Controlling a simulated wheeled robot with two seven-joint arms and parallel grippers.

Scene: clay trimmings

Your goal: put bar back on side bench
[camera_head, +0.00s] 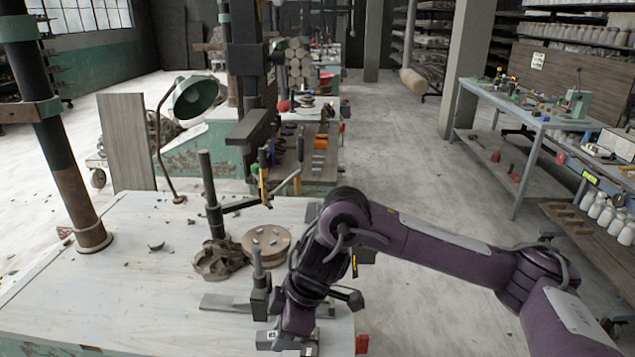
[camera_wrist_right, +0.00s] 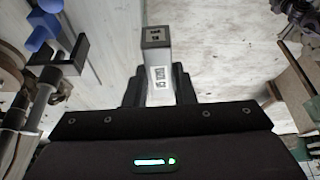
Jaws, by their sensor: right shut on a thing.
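The bar (camera_wrist_right: 156,62) is a short grey block with a dark square mark on its end and a white printed label on its side. In the right wrist view it stands out from between the fingers of my right gripper (camera_wrist_right: 160,88), which is shut on it. In the head view my right gripper (camera_head: 294,338) is low over the near edge of the pale workbench (camera_head: 130,290), and the labelled end of the bar (camera_head: 266,340) shows at its left. I cannot tell whether the bar touches the bench top. A blue-grey side bench (camera_head: 540,117) stands at the far right. My left gripper is not in view.
Open floor lies between the benches. Tools and a green vise (camera_head: 576,103) occupy the side bench.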

